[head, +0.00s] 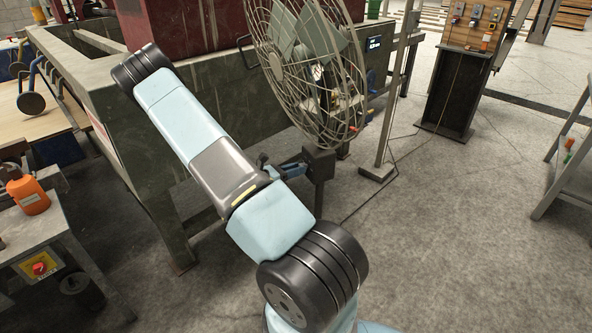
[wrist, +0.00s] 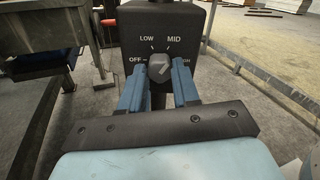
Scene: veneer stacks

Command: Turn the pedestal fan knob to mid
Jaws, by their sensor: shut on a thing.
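The pedestal fan (head: 318,120) has a round wire cage and stands in the upper middle of the head view. Its dark control box (head: 320,165) sits below the cage. In the wrist view the control box (wrist: 135,40) carries the labels OFF, LOW and MID, and a further label at the right is partly hidden by a finger. The grey knob (wrist: 159,68) is in the middle of these labels; I cannot tell for sure which mark it points to. My gripper (wrist: 159,84) is shut on the knob, one blue finger on each side. In the head view my gripper (head: 292,168) reaches the box.
A large dark green machine bench (head: 140,150) stands left of my arm. A table with an orange bottle (head: 28,195) and a red button (head: 40,268) is at lower left. A dark stand (head: 455,90) is at upper right. The concrete floor at right is mostly clear.

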